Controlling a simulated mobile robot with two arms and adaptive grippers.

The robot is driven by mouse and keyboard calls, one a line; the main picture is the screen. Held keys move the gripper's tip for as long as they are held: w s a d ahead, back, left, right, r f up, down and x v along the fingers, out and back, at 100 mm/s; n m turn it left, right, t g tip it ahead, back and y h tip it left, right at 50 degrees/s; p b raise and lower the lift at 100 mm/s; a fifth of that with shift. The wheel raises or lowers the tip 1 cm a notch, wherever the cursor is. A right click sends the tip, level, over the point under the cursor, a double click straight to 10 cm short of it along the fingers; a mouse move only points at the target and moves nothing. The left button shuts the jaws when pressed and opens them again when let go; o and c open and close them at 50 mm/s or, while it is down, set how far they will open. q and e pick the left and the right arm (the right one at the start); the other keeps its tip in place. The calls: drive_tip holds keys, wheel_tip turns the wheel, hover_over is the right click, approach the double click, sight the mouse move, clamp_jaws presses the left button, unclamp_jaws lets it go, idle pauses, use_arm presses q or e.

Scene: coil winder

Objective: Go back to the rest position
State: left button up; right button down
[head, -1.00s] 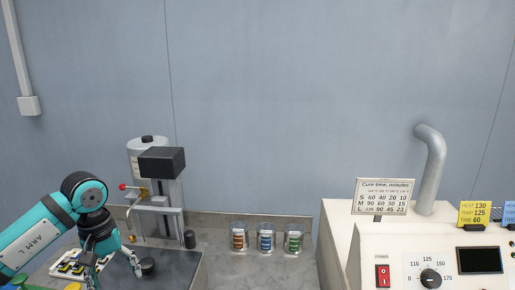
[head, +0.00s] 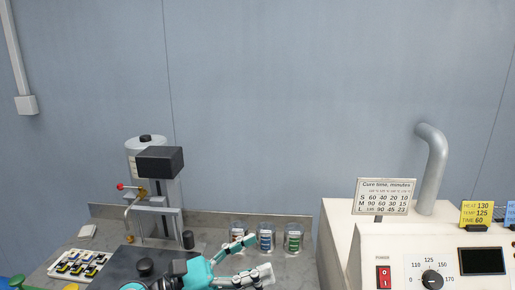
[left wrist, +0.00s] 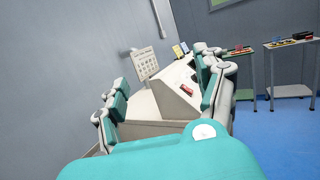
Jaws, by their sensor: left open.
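My left gripper (head: 259,255) is low in the middle of the head view. Its teal and grey fingers are spread apart with nothing between them. It is just in front of the jars of coloured wire or thread, and one finger overlaps the leftmost jar (head: 238,231) in the picture. In the left wrist view the open fingers (left wrist: 162,82) frame the white oven-like machine (left wrist: 170,97) farther off. My right gripper is not in view.
The winder (head: 160,185) stands on the bench at left, with a tray of small parts (head: 80,264) beside it. Two more jars (head: 266,237) (head: 293,238) stand upright. The white machine (head: 400,235) fills the right. Two small tables (left wrist: 289,62) show in the wrist view.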

use_arm(q)
drive_tip(key=w+a+f+n+t+y, duration=0.15)
drive_tip(key=a+n+t+y, duration=0.45)
drive_tip(key=n, duration=0.6)
drive_tip(key=w+a+n+t+y, duration=0.2)
drive_tip(key=a+n+t+y, duration=0.2)
drive_tip(key=n+t, duration=0.55)
drive_tip(key=s+a+f+n+g+y, duration=0.2)
drive_tip(key=a+f+n+g+y, duration=0.25)
drive_tip(key=f+n, duration=0.4)
drive_tip(key=s+a+f+n+g+y, duration=0.25)
drive_tip(key=a+f+n+y, duration=0.2)
drive_tip(key=f+n, duration=0.35)
drive_tip(key=s+f+n+g, duration=0.5)
drive_tip(key=s+f+g, duration=0.15)
drive_tip(key=s, duration=0.45)
drive_tip(key=s+f+n+g, duration=0.55)
drive_tip(key=s+f, duration=0.25)
drive_tip(key=s, duration=0.3)
wheel_tip(320, 180, down, 26)
drive_tip(key=s+g, duration=0.1)
drive_tip(key=s, duration=0.1)
drive_tip(key=s+a+f+g, duration=0.1)
drive_tip(key=s+a+f, duration=0.2)
drive_tip(key=s+f, duration=1.2)
drive_tip(key=shift+a, duration=0.2)
